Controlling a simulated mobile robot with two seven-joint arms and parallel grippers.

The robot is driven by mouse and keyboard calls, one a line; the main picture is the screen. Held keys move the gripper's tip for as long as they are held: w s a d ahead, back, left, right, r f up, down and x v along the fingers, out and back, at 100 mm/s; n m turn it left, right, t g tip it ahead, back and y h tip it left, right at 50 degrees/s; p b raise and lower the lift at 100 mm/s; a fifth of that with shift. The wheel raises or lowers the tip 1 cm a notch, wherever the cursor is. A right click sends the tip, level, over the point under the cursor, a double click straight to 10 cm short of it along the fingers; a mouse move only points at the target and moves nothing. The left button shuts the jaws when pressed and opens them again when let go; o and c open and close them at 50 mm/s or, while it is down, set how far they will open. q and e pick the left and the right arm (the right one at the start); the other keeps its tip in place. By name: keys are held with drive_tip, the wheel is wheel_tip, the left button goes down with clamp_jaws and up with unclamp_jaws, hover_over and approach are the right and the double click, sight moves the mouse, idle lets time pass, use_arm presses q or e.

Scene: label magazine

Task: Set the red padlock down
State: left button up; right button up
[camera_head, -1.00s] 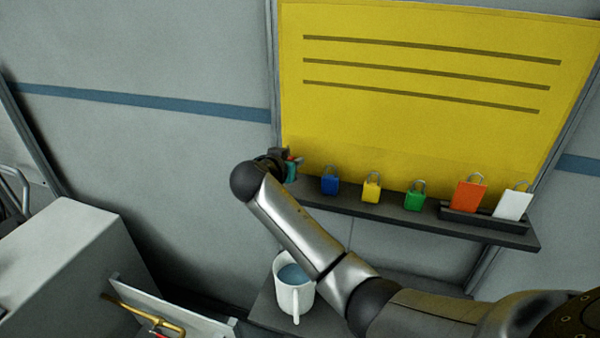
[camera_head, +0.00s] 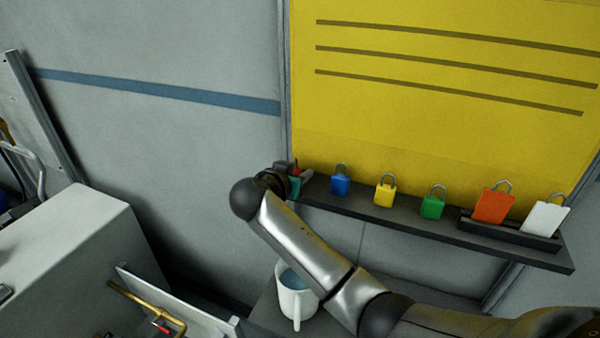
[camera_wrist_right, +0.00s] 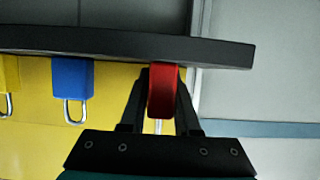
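The red padlock (camera_wrist_right: 163,92) is between the two fingers of my right gripper (camera_wrist_right: 162,88), which is shut on it. In the right wrist view the picture is upside down, and the padlock's body meets the dark shelf (camera_wrist_right: 110,42) near the shelf's end. I cannot tell whether it touches the shelf's top. In the head view my right gripper (camera_head: 290,174) is at the shelf's left end, left of the blue padlock (camera_head: 341,184). Only a little of the red padlock (camera_head: 296,171) shows there. My left gripper is not in view.
Behind is a yellow board (camera_head: 430,120). A mug (camera_head: 297,301) stands below my right arm.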

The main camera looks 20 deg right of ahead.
drive_tip(key=o, duration=0.4)
drive_tip(key=shift+r, duration=0.1)
drive_tip(key=v, duration=1.2)
